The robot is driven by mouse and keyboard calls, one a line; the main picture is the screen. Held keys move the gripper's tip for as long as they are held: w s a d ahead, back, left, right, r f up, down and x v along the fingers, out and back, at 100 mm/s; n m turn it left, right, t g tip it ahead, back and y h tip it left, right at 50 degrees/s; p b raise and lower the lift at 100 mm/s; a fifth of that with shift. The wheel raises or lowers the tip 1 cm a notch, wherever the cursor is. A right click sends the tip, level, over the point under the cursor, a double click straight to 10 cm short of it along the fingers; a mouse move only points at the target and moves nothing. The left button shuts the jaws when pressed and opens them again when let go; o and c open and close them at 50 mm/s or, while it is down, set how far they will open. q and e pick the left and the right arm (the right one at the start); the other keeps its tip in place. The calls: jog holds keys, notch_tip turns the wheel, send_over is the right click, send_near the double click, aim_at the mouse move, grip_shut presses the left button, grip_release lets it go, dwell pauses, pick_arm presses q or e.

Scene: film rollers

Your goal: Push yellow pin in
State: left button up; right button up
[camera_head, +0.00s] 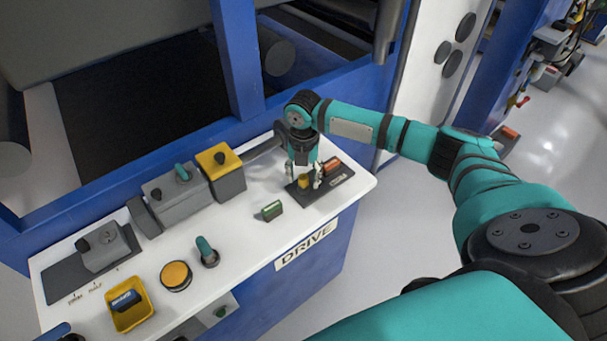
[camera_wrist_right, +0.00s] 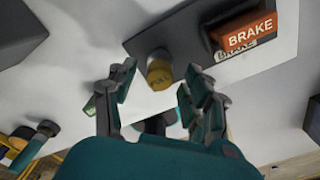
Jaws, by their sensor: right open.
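The yellow pin (camera_head: 303,183) stands on a dark grey plate (camera_head: 340,190) at the right end of the white control panel.
A red BRAKE switch (camera_wrist_right: 248,32) sits on the same plate, close to my right gripper. A green switch (camera_head: 271,210), a yellow box with a black knob (camera_head: 222,170) and a teal-handled lever (camera_head: 206,250) are to the left. The panel's front right is clear.

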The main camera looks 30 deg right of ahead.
jog(key=shift+f, duration=0.2)
jog(key=shift+c, duration=0.2)
grip_shut()
